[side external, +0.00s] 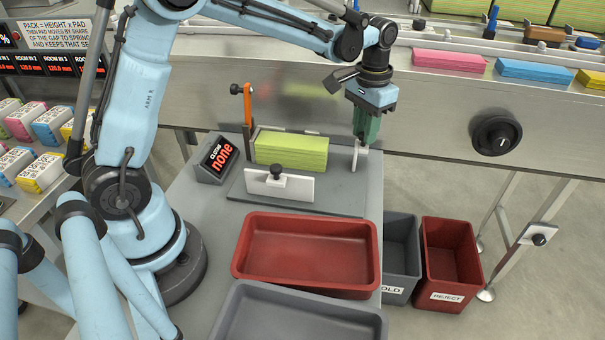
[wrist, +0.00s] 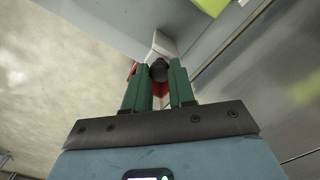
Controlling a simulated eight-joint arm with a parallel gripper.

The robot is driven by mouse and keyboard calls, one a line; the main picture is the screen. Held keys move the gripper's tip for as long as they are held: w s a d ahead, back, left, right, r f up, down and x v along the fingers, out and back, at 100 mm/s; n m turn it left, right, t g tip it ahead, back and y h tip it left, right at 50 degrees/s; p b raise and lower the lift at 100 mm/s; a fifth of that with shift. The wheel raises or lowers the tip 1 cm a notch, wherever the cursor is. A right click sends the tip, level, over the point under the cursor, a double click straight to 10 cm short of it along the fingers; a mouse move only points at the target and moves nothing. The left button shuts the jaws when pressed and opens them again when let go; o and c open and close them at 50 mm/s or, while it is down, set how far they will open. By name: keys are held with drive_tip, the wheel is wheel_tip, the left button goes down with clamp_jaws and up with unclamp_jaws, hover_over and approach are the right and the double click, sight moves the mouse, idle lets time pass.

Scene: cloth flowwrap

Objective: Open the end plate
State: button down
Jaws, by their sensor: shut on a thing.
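The end plate (side external: 354,158) is a narrow white upright plate at the right end of a grey fixture base. A gap shows between it and the right end of the green folded cloth block (side external: 291,149). My gripper (side external: 365,141) points down at the plate with its green fingers. In the wrist view the fingers (wrist: 158,82) are shut on the end plate's dark knob (wrist: 158,69), with the white plate (wrist: 164,45) just beyond it. The fingers partly hide the plate and knob in the side view.
A white front plate (side external: 265,185) with a dark knob stands before the block. A red tray (side external: 306,221) lies in front. The conveyor's metal side (side external: 430,125) is close behind my gripper.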

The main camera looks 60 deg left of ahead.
drive_tip(key=c, duration=0.9)
unclamp_jaws()
drive_tip(key=shift+c, duration=0.2)
wheel_tip(320, 180, up, 12)
drive_tip(key=s+f+t, duration=0.3)
drive_tip(key=s, duration=0.5)
drive_tip(key=s+f+t, duration=0.4)
drive_tip(key=s, duration=0.4)
drive_tip(key=shift+s+d, duration=0.25)
